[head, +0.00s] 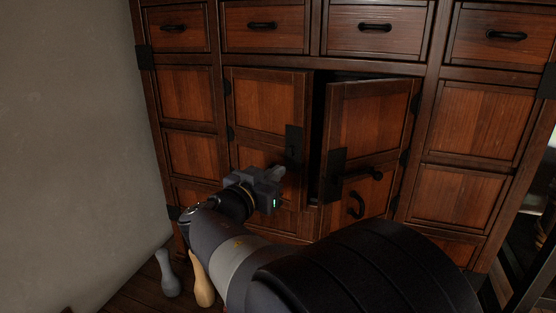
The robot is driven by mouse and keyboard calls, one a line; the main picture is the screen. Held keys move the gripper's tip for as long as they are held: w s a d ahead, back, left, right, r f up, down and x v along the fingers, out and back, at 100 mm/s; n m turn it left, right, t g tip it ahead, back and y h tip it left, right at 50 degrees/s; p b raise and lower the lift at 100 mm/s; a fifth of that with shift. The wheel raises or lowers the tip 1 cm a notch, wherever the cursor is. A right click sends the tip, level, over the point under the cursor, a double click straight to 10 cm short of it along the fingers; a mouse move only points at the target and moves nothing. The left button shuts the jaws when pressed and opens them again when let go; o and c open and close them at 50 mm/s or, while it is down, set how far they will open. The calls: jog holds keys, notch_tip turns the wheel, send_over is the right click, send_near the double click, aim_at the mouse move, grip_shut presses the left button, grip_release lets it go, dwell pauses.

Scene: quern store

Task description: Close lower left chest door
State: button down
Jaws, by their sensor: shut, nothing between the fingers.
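A dark wooden chest with black iron fittings fills the middle of the head view. Its lower left door (267,103) stands close to flush with the chest front, with a black latch plate (293,146) on its right edge. A dark gap runs between it and the right door (368,125), which stands ajar, swung outward. My gripper (278,174) is shut and empty in front of the lower part of the left door. Whether it touches the door I cannot tell. My arm hides part of the chest's bottom.
Drawers with black handles (374,27) line the chest top. A grey vase-like object (168,272) and a tan one (202,280) stand on the wooden floor at lower left. A plain wall (70,120) bounds the left; a dark frame (530,270) is at lower right.

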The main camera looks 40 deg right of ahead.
aim_at(299, 154)
jog(key=x, duration=0.7)
jog(key=shift+w+d+p, duration=0.1)
jog(key=shift+d+p, duration=0.2)
jog(key=shift+p, duration=0.05)
jog(key=d+b, duration=0.2)
jog(key=b, duration=0.1)
jog(key=shift+w+f, duration=0.15)
jog(key=shift+f, duration=0.2)
jog(key=b+x, duration=0.2)
jog(key=b, duration=0.1)
jog(key=shift+d, duration=0.2)
jog(key=shift+w+d+r+b, duration=0.2)
jog(key=shift+d+b, duration=0.25)
jog(key=shift+b, duration=0.05)
jog(key=shift+r, duration=0.3)
jog(key=shift+r, duration=0.1)
